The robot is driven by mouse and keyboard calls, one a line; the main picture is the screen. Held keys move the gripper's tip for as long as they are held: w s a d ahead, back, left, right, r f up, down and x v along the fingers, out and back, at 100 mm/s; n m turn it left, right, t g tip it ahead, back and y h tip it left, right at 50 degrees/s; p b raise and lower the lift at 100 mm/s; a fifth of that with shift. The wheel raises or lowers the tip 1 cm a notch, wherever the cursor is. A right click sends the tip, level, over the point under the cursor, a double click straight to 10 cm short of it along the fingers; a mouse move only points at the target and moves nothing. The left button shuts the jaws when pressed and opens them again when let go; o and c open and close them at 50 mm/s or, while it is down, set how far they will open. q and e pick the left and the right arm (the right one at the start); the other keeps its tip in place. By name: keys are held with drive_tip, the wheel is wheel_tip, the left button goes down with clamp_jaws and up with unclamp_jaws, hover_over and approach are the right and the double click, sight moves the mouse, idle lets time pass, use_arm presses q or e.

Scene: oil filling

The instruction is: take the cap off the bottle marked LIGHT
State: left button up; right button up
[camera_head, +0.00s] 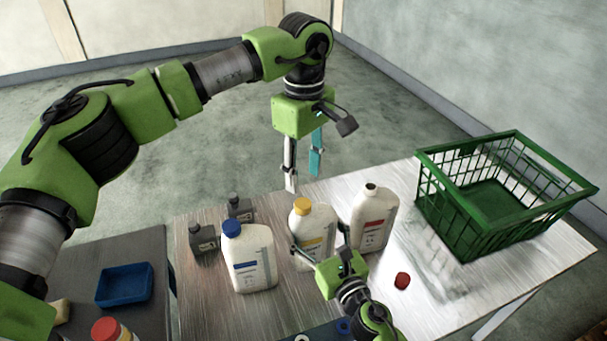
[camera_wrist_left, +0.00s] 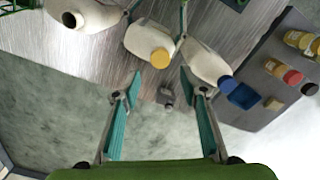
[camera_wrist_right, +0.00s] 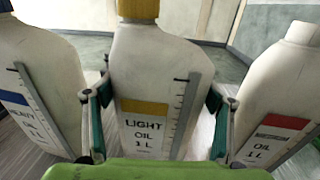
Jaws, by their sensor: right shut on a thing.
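The LIGHT bottle (camera_head: 315,230) is white with a yellow cap (camera_head: 302,205) on its top, and stands upright on the metal table. In the right wrist view its label LIGHT OIL 1 L (camera_wrist_right: 145,130) faces me. My right gripper (camera_head: 318,252) is shut on the bottle's body, one finger on each side. My left gripper (camera_head: 303,182) is open and empty, raised above the table's far edge, behind the bottle. In the left wrist view the yellow cap (camera_wrist_left: 160,58) lies beyond its spread fingers (camera_wrist_left: 160,80), apart from them.
A blue-capped bottle (camera_head: 248,262) stands left of LIGHT, a capless red-label MEDIUM bottle (camera_head: 372,222) right. A red cap (camera_head: 402,281) lies on the table (camera_head: 450,300). Two small grey bottles (camera_head: 204,240) stand at left. A green basket (camera_head: 495,215) is at right, a blue tray (camera_head: 124,285) at left.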

sight(303, 204)
use_arm(q)
drive_tip(key=m, duration=0.7)
drive_tip(key=shift+m, duration=0.4)
drive_tip(key=m, duration=0.6)
drive_tip(key=shift+w+a+m, duration=0.1)
drive_tip(key=shift+m, duration=0.3)
drive_tip(key=shift+f, duration=4)
